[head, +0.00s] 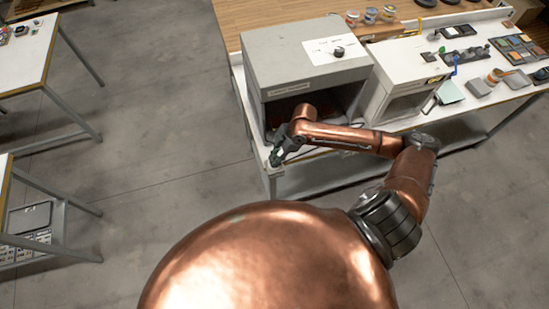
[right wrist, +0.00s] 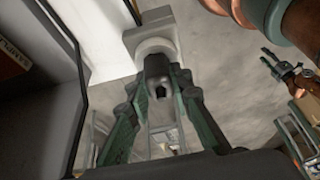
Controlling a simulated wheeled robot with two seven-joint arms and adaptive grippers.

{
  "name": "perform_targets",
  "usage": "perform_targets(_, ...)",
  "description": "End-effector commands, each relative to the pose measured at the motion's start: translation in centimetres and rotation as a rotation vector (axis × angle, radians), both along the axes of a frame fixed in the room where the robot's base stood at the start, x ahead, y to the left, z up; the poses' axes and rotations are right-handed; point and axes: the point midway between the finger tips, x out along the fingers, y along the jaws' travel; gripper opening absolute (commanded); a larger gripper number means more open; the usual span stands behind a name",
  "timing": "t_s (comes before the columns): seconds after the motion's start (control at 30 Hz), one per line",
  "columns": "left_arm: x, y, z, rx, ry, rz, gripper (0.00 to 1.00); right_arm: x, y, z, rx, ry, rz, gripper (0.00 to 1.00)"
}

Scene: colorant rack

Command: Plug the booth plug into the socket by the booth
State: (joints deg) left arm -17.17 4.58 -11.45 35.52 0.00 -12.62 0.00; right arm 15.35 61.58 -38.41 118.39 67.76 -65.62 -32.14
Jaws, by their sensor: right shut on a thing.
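The booth (head: 290,47) is a grey box with an open front on the bench. My right gripper (head: 280,152) is at its front left corner, small and dark in the head view. In the right wrist view my right gripper (right wrist: 160,100) has its green fingers shut on the dark grey booth plug (right wrist: 156,68). The plug points at the pale round socket (right wrist: 154,47) on a light grey block. Its front end meets or overlaps the socket face; I cannot tell how deep it sits. A dark, copper-edged shape, possibly my left gripper (right wrist: 281,68), shows at the right; its jaws are unclear.
A white, smaller box (head: 405,72) stands right of the booth. Colour pans and tools (head: 510,50) lie further right on the bench. Side tables (head: 25,55) stand at the left. The grey floor (head: 150,130) between is clear.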

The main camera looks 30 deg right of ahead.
Motion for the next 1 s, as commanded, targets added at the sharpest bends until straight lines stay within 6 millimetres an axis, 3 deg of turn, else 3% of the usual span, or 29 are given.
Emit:
perform_targets(0.1,0.0,0.0,0.0,0.0,0.0,0.0,0.4,0.0,0.0,0.0,0.0,0.0,0.0,0.0)
perform_targets(0.13,0.0,0.0,0.0,0.0,0.0,0.0,0.4,0.0,0.0,0.1,0.0,0.0,0.0,0.2)
perform_targets(0.4,0.0,0.0,0.0,0.0,0.001,-0.001,0.4,0.0,0.0,0.1,0.0,0.0,0.0,0.39)
perform_targets(0.77,-0.3,0.3,0.0,0.002,0.003,0.0,0.4,0.0,-0.2,0.4,-0.001,-0.002,-0.001,0.4)
perform_targets(1.0,-0.1,0.1,0.0,0.001,0.001,0.0,0.4,-0.3,-1.8,4.0,-0.004,-0.004,0.0,0.4)
